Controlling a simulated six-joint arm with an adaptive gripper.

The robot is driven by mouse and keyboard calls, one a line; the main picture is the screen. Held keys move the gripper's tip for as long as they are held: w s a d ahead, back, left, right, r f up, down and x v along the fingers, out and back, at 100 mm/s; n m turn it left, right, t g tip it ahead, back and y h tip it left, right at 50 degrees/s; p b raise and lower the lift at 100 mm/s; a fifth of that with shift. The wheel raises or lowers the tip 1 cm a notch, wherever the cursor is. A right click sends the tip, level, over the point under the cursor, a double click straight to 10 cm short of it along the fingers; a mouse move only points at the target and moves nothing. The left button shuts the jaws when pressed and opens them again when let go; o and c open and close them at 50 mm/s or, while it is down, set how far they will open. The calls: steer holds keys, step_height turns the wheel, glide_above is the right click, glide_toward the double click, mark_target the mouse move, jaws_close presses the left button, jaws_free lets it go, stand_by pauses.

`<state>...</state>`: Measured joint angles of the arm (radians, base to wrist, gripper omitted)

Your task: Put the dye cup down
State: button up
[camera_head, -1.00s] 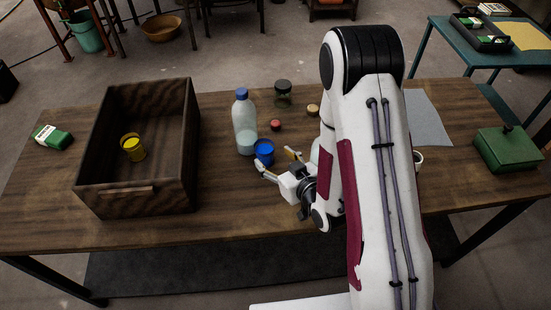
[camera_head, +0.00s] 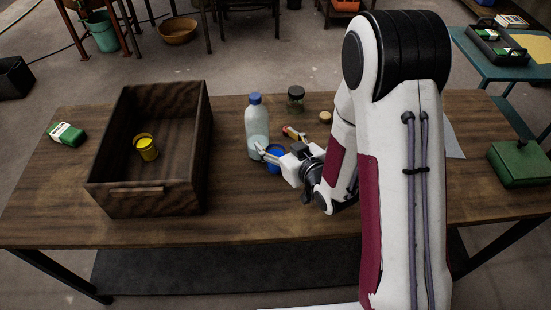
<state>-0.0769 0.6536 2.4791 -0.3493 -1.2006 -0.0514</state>
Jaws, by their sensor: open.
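A blue cup (camera_head: 274,164) stands upright on the wooden table, just in front of a clear bottle with a blue cap (camera_head: 257,128). My gripper (camera_head: 276,141) is open at the blue cup, with one finger toward its left and the other beyond its right side. The fingers and palm hide part of the cup; I cannot tell whether they touch it. A yellow cup (camera_head: 147,150) stands inside the brown wooden box (camera_head: 196,165) on the left.
A dark-lidded jar (camera_head: 296,98) and a small tan round piece (camera_head: 325,117) are behind the gripper. A green-and-white packet (camera_head: 68,134) lies left of the box. A green box (camera_head: 518,163) is at the right. The table's front strip is clear.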

mark_target(277, 154)
steer(key=shift+w+r+g, duration=0.15)
steer(key=shift+r+g, duration=0.1)
steer(key=shift+g, duration=0.15)
steer(key=s+f+g, duration=0.1)
steer(key=d+f+g+h, duration=0.1)
steer(key=f, duration=0.1)
steer(key=s+d+f+m+g+h, duration=0.1)
steer(key=shift+s+f, duration=0.25)
steer(key=shift+s, duration=0.1)
steer(key=shift+x, duration=1.35)
steer(key=shift+w, duration=0.1)
steer(key=shift+x, duration=2.5)
steer(key=shift+w+r, duration=0.1)
steer(key=shift+r, duration=0.05)
